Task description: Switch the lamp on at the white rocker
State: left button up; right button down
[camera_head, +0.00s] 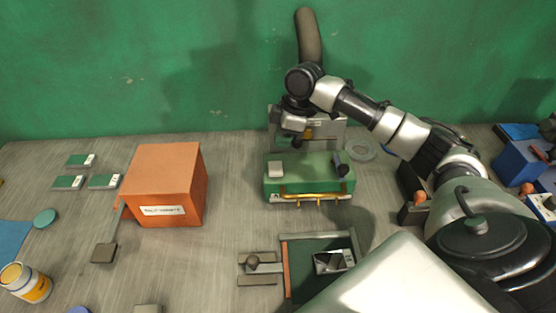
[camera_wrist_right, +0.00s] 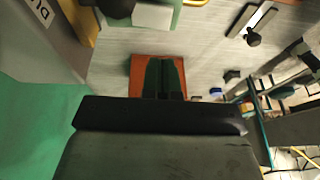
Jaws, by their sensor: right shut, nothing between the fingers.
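A green box (camera_head: 308,180) stands on the bench near the wall, with a small whitish block (camera_head: 275,168) on its top left and a dark knob or lever (camera_head: 341,164) on its right. The block looks like the white rocker, but I cannot be sure; a white piece (camera_wrist_right: 152,15) also shows at the top of the wrist view. My right gripper (camera_head: 293,125) is shut and empty, above and behind the green box, before a grey panel (camera_head: 333,134). Its dark fingers (camera_wrist_right: 165,78) show in the wrist view. I cannot make out a lamp for certain. My left gripper is not visible.
An orange box (camera_head: 165,185) with a white label stands to the left. A tray (camera_head: 284,270) and a small dark-knobbed fixture (camera_head: 252,263) lie in front. A yellow can (camera_head: 25,282) is at lower left. Bare bench lies between the orange and green boxes.

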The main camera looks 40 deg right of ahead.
aim_at(275, 171)
jog(key=x, duration=0.2)
jog(key=p+x, duration=0.1)
jog(key=x, duration=0.4)
jog(key=shift+s+d+f+p, duration=0.2)
jog(key=shift+s+d+p, duration=0.1)
jog(key=shift+p, duration=0.1)
jog(key=shift+s+f, duration=0.1)
jog(key=shift+f, duration=0.4)
jog(key=shift+s+a+f+t+h, duration=0.1)
jog(key=shift+s+f+t+h, duration=0.05)
jog(key=shift+f+t+h, duration=0.35)
jog(key=shift+r, duration=0.15)
jog(key=shift+w+d+r+p, duration=0.25)
jog(key=shift+w+d+p, duration=0.15)
jog(key=shift+w, duration=0.3)
